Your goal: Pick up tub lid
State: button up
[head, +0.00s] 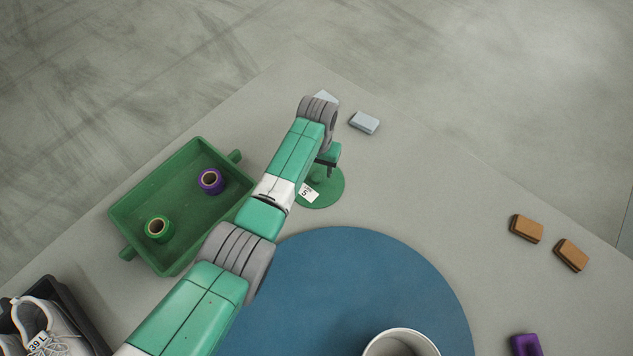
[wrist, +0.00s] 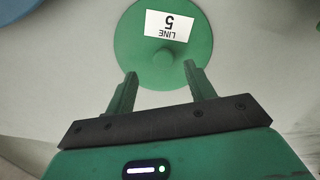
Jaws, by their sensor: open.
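The tub lid (head: 327,195) is a flat green disc with a small knob and a white label reading "LINE 5". It lies on the grey table under my gripper (head: 326,170), which partly covers it in the head view. In the wrist view the lid (wrist: 135,52) fills the upper middle, with its knob between and slightly beyond the fingertips. My gripper (wrist: 159,78) is open there, one finger on each side of the knob. I cannot tell exactly how high the fingertips are above the lid.
A green tray (head: 185,266) with a purple spool (head: 210,188) and a green spool (head: 151,236) stands left. A blue round mat (head: 330,285) holds a white tub (head: 378,346). Pale blocks (head: 365,122) lie behind; brown blocks (head: 526,228) lie right. Shoes (head: 50,325) sit front left.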

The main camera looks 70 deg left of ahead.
aim_at(316, 177)
jog(key=f+b, duration=0.2)
jog(key=f, duration=0.1)
jog(key=f+b, duration=0.1)
jog(key=f, duration=0.1)
jog(key=shift+a+f+b, duration=0.15)
jog(key=shift+a+b, duration=0.1)
jog(key=shift+b, duration=0.15)
jog(key=shift+c, duration=0.8)
jog(key=shift+r, duration=0.2)
jog(key=c, duration=0.9)
